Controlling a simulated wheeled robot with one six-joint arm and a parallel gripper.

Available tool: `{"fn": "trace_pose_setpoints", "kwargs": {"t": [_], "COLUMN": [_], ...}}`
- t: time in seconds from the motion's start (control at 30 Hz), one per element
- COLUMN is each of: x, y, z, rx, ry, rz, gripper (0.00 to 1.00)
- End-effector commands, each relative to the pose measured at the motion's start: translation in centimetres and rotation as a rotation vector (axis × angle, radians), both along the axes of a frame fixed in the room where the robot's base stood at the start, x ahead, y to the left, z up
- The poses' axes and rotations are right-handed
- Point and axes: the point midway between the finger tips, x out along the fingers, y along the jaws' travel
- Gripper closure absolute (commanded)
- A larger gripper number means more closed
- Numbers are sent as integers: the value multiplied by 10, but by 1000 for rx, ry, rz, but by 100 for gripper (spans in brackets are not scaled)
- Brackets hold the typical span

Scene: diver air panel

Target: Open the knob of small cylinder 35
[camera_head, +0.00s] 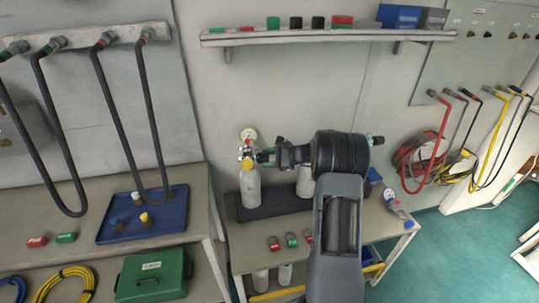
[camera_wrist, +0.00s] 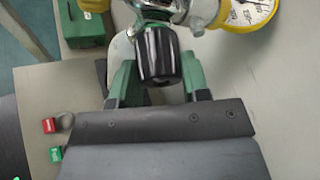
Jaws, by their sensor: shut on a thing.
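A pale small cylinder (camera_head: 251,188) stands on the bench's dark mat, with a metal valve (camera_head: 245,155) and a yellow-rimmed gauge (camera_head: 248,135) on top. No number is readable on it. My gripper (camera_head: 263,157) reaches it from the right at valve height. In the wrist view the valve's black ribbed knob (camera_wrist: 158,52) sits between the green fingers of my gripper (camera_wrist: 160,78), which is shut on it. The gauge (camera_wrist: 248,12) shows at the top right there. The fingertips' contact is partly hidden behind the knob.
A second pale cylinder (camera_head: 305,182) stands to the right, partly behind my arm. Red and green blocks (camera_head: 291,240) lie at the bench front. A shelf (camera_head: 325,36) runs above. A blue tray (camera_head: 147,218) is on the left bench, and hoses hang on both sides.

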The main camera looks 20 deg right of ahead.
Motion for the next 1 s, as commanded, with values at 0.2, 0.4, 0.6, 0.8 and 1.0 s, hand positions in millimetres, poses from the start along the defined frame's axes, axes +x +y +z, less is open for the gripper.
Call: {"fn": "trace_pose_setpoints", "kwargs": {"t": [0.2,0.4,0.6,0.8,1.0], "x": [1,1,1,1,1], "y": [0,0,0,0,0], "z": [7,6,4,3,3], "rx": [58,99,119,125,125], "ry": [128,217,266,281,281], "rz": [2,2,3,2,2], "gripper": [81,81,81,81,81]}}
